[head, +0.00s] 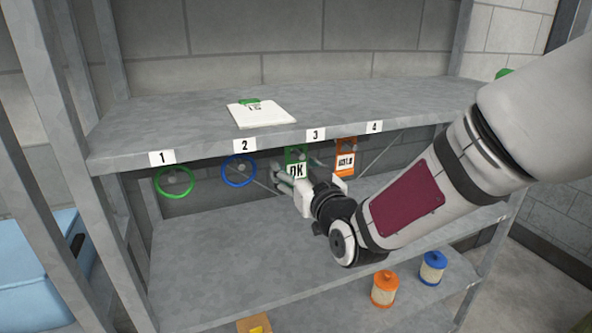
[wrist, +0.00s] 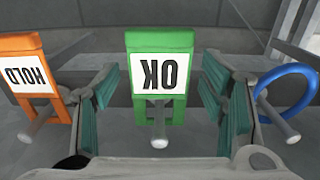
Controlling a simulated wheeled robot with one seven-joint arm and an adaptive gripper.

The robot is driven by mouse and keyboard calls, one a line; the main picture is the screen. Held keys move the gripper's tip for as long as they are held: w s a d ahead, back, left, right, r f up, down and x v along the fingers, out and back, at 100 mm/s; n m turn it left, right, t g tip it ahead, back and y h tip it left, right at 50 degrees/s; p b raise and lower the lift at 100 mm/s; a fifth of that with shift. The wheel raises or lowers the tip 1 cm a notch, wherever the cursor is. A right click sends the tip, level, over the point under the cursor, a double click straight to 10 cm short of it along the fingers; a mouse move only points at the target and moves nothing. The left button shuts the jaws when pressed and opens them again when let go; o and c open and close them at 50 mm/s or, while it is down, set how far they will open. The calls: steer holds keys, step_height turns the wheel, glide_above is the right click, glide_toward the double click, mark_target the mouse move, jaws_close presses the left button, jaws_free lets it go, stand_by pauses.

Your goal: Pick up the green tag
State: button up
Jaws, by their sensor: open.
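The green tag (head: 291,156) with a white "OK" label hangs under the shelf edge below the number 3 label. In the wrist view the green tag (wrist: 160,48) is upside down in the middle, on a grey peg (wrist: 158,130). My gripper (head: 282,178) is in front of the tag and partly covers its lower part in the head view. In the wrist view my gripper (wrist: 162,95) is open, with one finger on each side of the tag and a visible gap to both. The fingers appear apart from the tag.
An orange "HOLD" tag (head: 346,153) hangs to the right on its own peg. A blue ring (head: 239,170) and a green ring (head: 174,181) hang to the left. The shelf edge (head: 205,151) is just above. Orange (head: 384,289) and blue (head: 432,267) canisters stand below.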

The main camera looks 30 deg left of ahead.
steer(key=shift+w+a, duration=0.15)
steer(key=c, duration=1)
steer(key=shift+r, duration=0.15)
